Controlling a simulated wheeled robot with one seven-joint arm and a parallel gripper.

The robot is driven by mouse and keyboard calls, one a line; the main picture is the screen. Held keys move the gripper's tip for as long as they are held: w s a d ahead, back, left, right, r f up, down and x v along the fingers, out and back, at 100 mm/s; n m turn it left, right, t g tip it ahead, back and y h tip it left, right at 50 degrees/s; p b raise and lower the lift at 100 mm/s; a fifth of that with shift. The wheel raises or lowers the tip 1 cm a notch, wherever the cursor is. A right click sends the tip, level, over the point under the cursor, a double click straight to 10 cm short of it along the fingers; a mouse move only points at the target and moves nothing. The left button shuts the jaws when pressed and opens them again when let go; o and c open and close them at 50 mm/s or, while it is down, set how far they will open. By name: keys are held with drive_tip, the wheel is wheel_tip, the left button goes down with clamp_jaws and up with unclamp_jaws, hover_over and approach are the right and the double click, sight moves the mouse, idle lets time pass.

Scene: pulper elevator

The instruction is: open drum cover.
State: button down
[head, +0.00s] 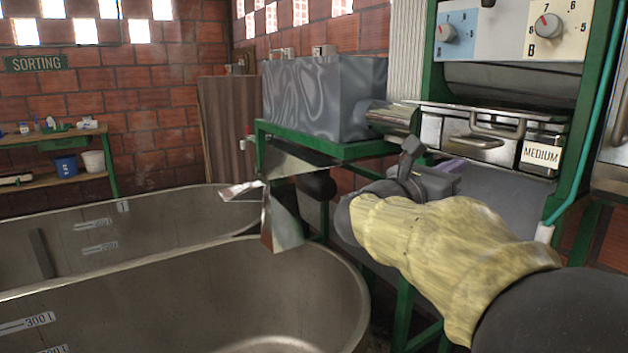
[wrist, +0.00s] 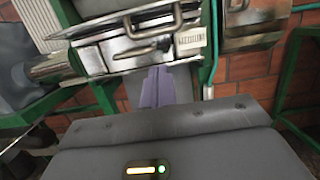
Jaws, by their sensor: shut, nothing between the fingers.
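The drum cover looks to be the shiny metal panel (head: 450,122) with bar handles on the green-framed machine at the upper right of the head view. One handle (head: 498,123) runs across its upper part, and a second bar sits just below it. In the wrist view the metal panel (wrist: 110,48) with its handles is at the top. My gripper (head: 452,166) is shut and empty, its purple fingers just below the panel and apart from the handles as far as I can tell. The fingers also show in the wrist view (wrist: 157,82).
A plate marked MEDIUM (head: 541,154) is beside the handles. Dial panels (head: 548,27) are above. A grey box (head: 325,95) on a green frame, with a metal chute (head: 283,220), stands left. Large metal tanks (head: 180,300) fill the lower left.

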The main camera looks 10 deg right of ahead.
drive_tip(key=w+a+f+n+t+y, duration=0.7)
drive_tip(key=w+f+n+t+y, duration=0.15)
drive_tip(key=n, duration=0.95)
drive_tip(key=s+a+f+n+g+y, duration=0.1)
drive_tip(key=a+f+n+y, duration=0.2)
drive_tip(key=f+n, duration=0.3)
drive_tip(key=a+f+n+g+y, duration=0.1)
drive_tip(key=a+f+n+y, duration=0.3)
drive_tip(key=f+n, duration=0.2)
drive_tip(key=s+a+f+n+g+y, duration=0.35)
drive_tip(key=s+f+n+g, duration=0.85)
drive_tip(key=s+f+n, duration=0.8)
drive_tip(key=w+p+v, duration=0.3)
drive_tip(key=p+v, duration=1.1)
drive_tip(key=p, duration=0.1)
drive_tip(key=w+a+r+p+v, duration=0.1)
drive_tip(key=w+p+v, duration=0.1)
drive_tip(key=p+v, duration=1.3)
drive_tip(key=shift+a+r+m, duration=0.2)
drive_tip(key=shift+m, duration=0.2)
drive_tip(key=shift+w, duration=0.1)
drive_tip(key=c, duration=2.1)
unclamp_jaws()
